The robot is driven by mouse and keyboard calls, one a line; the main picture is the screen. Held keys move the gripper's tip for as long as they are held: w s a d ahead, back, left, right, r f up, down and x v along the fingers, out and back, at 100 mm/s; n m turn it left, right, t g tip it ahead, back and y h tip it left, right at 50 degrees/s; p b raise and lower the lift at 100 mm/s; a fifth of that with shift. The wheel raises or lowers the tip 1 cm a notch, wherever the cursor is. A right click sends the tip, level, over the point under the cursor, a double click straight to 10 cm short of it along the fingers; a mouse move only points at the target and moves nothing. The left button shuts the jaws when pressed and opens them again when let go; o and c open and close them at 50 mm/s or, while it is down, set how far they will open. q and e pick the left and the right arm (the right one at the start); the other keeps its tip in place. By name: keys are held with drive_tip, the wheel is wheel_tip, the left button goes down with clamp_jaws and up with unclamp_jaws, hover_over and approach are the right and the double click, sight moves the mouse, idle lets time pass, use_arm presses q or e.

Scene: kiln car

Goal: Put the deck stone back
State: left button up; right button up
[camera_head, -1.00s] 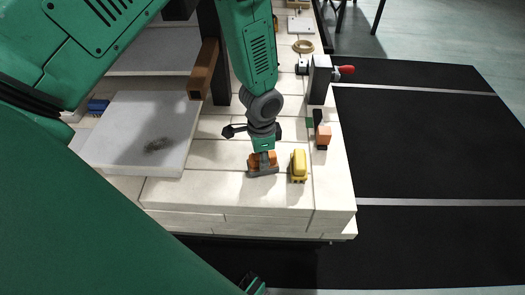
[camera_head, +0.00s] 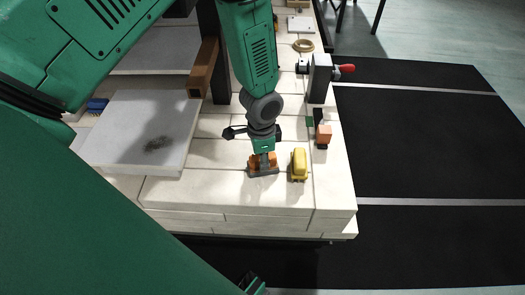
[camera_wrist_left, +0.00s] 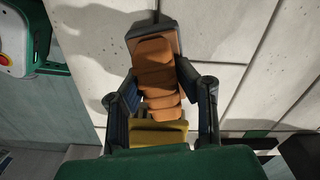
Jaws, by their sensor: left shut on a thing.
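The deck stone (camera_head: 264,171) is a grey block with an orange ribbed grip. It is at the front of the pale deck in the head view, below my left gripper (camera_head: 262,157). In the left wrist view, the deck stone's orange grip (camera_wrist_left: 155,72) lies between the two dark fingers of my left gripper (camera_wrist_left: 160,98), which is shut on it. The grey block shows at the far end of the grip. I cannot tell whether the stone touches the deck.
A yellow object (camera_head: 299,165) stands just right of the stone. An orange-ended tool (camera_head: 323,135) and a red-handled clamp (camera_head: 343,69) are along the right edge. A grey slab (camera_head: 140,130) lies left, beside a dark post and a brown bar (camera_head: 203,68). The front deck strip is clear.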

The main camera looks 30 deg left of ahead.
use_arm(q)
drive_tip(key=o, duration=1.1)
drive_tip(key=shift+r+p, duration=3.8)
drive_tip(key=shift+r, duration=0.2)
drive_tip(key=shift+r, duration=0.2)
wheel_tip(320, 180, up, 11)
drive_tip(key=shift+a+r, duration=0.1)
drive_tip(key=shift+r, duration=0.1)
